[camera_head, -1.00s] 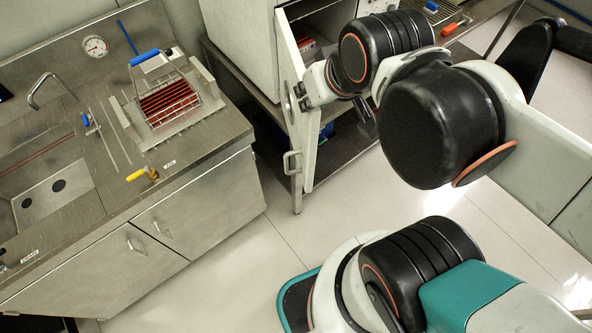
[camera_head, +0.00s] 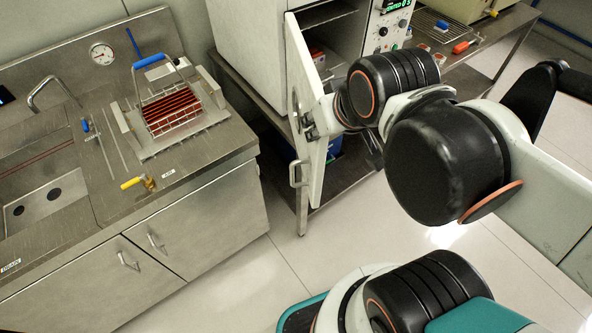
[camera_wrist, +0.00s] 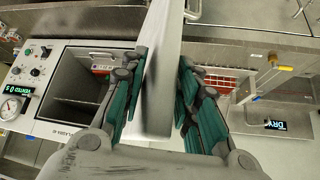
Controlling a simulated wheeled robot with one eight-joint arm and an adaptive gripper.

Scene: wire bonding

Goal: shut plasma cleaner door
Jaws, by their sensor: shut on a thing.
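The plasma cleaner (camera_head: 262,55) is a white box on a metal bench, with its dark chamber (camera_head: 338,42) open. Its white door (camera_head: 318,165) stands swung out from the left side of the opening, with a bar handle (camera_head: 298,174) at its lower outer edge. In the wrist view the door (camera_wrist: 160,95) is edge-on between the teal-padded fingers of my gripper (camera_wrist: 163,70), which is shut on it. The open chamber (camera_wrist: 85,80) shows to the left there. In the head view my wrist mostly hides the fingers.
A steel counter (camera_head: 215,150) with a sink and a wire basket of red-brown plates (camera_head: 172,108) stands at left. The bench (camera_head: 450,75) holds a rack and small tools right of the cleaner. Light floor (camera_head: 250,275) is clear between counter and my arm.

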